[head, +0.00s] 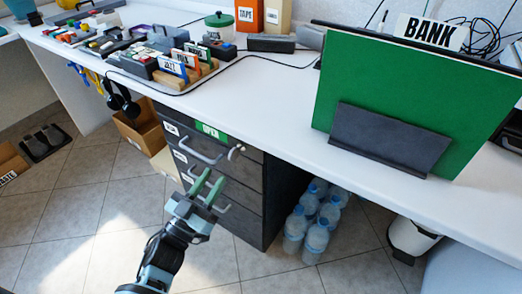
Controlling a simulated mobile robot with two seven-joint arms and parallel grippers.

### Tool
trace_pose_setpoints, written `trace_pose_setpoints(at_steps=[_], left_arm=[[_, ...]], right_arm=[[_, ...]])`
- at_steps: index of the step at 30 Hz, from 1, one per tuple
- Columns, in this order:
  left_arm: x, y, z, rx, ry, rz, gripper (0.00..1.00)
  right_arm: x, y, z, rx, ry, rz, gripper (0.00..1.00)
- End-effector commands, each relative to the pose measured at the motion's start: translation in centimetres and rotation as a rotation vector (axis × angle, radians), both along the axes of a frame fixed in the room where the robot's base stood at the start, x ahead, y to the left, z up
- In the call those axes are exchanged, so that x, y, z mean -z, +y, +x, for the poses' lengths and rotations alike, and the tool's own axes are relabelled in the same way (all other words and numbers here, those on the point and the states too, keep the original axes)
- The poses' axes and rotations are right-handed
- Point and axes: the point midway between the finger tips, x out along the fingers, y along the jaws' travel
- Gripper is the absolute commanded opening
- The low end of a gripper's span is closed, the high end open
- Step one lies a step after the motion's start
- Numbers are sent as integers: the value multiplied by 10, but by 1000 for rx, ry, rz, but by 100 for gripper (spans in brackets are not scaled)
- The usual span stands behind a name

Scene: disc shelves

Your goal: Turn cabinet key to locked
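The dark grey drawer cabinet (250,205) stands under the white desk. A green label that reads OPEN (211,131) is at the top of its front. A small pale metal piece, probably the key (235,152), sticks out at the right of the top drawer; its exact angle is too small to tell. My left gripper (214,178) has green fingers, spread apart with nothing between them. It is in front of the cabinet, below and left of the key, and overlaps a lower drawer handle in the picture. My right gripper is not in view.
The top drawer handle (198,153) is left of the key. Several water bottles (309,220) stand right of the cabinet. A green board (410,95) stands on the desk (270,105). A cardboard box (138,128) is left of the cabinet. Open tiled floor lies in front.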

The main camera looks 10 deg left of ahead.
Motion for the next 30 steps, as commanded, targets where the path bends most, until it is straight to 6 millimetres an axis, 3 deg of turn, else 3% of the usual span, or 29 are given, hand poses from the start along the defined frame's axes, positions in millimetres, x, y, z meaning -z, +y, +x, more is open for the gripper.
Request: trace_pose_setpoints(at_steps=[11, 24, 30], left_arm=[[-3, -3, 10, 17, -23, -2, 29], [-25, -22, 62, 16, -23, -2, 29], [-30, -26, 73, 17, -21, -2, 29]], right_arm=[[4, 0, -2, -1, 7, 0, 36], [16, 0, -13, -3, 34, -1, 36], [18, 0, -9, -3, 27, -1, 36]])
